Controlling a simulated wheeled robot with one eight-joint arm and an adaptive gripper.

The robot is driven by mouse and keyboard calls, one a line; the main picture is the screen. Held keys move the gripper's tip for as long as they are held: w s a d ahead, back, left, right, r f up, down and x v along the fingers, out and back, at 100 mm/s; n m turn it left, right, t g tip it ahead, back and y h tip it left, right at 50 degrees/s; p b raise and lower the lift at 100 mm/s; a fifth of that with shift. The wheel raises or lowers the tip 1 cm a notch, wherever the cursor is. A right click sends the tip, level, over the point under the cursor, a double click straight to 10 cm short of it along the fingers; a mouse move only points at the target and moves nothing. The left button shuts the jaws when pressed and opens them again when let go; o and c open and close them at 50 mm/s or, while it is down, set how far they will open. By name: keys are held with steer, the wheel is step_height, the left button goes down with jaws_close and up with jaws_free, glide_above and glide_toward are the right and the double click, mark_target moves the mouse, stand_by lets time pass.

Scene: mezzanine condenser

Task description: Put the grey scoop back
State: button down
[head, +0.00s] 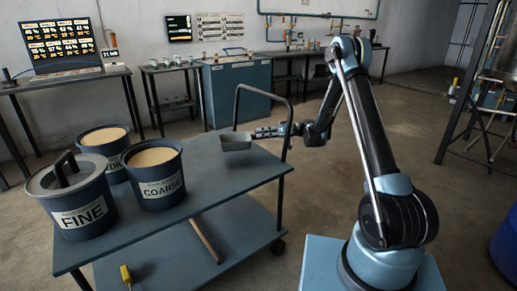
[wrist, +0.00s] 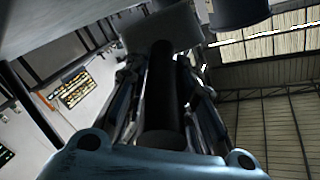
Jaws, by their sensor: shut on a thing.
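The grey scoop (head: 236,141) is a small box-shaped pan held above the far right part of the blue cart top (head: 235,172). My gripper (head: 266,132) is shut on its handle, to the right of the pan. In the wrist view the dark handle (wrist: 165,95) runs between the fingers of my gripper (wrist: 170,85), with the grey pan (wrist: 158,30) beyond it. The COARSE tub (head: 155,172) stands open, filled with tan grains. Behind it is another open tub (head: 103,142), its label partly hidden. The FINE tub (head: 82,205) has a dark lid with a handle.
The right part of the cart top is clear. The cart's push handle (head: 290,118) rises near my gripper. A wooden stick (head: 206,241) and a yellow-ended tool (head: 126,275) show at the lower shelf. Benches and a blue cabinet (head: 237,92) line the back wall.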

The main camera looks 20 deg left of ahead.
steer(key=shift+f, duration=2.85)
steer(key=c, duration=1.3)
jaws_free()
steer(key=shift+c, duration=0.2)
steer(key=v, duration=1.2)
steer(key=shift+f, duration=0.1)
